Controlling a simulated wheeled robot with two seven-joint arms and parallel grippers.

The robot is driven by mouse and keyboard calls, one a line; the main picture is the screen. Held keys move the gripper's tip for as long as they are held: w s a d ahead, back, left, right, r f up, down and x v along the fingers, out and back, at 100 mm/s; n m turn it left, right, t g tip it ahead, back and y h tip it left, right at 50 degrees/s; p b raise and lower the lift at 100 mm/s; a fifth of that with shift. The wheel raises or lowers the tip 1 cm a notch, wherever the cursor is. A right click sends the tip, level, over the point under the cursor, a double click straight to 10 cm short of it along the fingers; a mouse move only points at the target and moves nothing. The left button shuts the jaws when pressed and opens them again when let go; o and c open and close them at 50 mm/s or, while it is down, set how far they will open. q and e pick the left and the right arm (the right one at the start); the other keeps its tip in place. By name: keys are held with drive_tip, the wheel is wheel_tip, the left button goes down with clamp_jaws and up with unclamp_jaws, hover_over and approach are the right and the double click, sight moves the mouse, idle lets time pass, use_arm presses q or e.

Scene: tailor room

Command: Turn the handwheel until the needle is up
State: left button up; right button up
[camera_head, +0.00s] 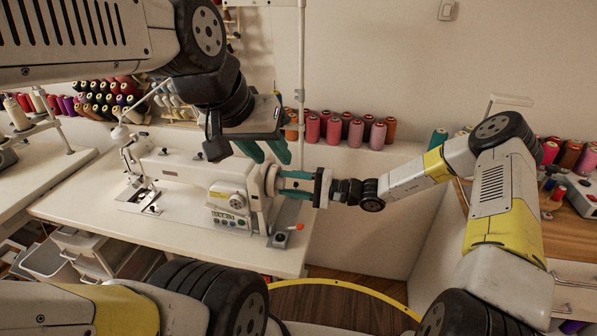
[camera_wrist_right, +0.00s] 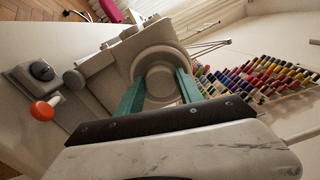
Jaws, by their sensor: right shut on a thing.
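The white sewing machine (camera_head: 200,178) stands on its table. Its handwheel (camera_head: 270,181) is at the right end of the machine head, and it shows as a round grey disc in the right wrist view (camera_wrist_right: 163,82). My right gripper (camera_head: 283,183) reaches in from the right and is shut on the handwheel, with one teal finger on each side of the rim. The needle area (camera_head: 140,190) is at the left end of the head; the needle is too small to make out. My left gripper (camera_head: 264,150) hangs above the handwheel, its teal fingers apart and empty.
A control box with an orange knob (camera_wrist_right: 42,110) sits beside the machine. Thread spools (camera_head: 345,130) line the wall behind. Another worktable (camera_head: 35,165) is at the left, and drawers (camera_head: 575,270) stand at the right. My left arm covers the upper left.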

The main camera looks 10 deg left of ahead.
drive_tip(key=o, duration=1.4)
drive_tip(key=d, duration=0.8)
drive_tip(key=shift+s, duration=0.1)
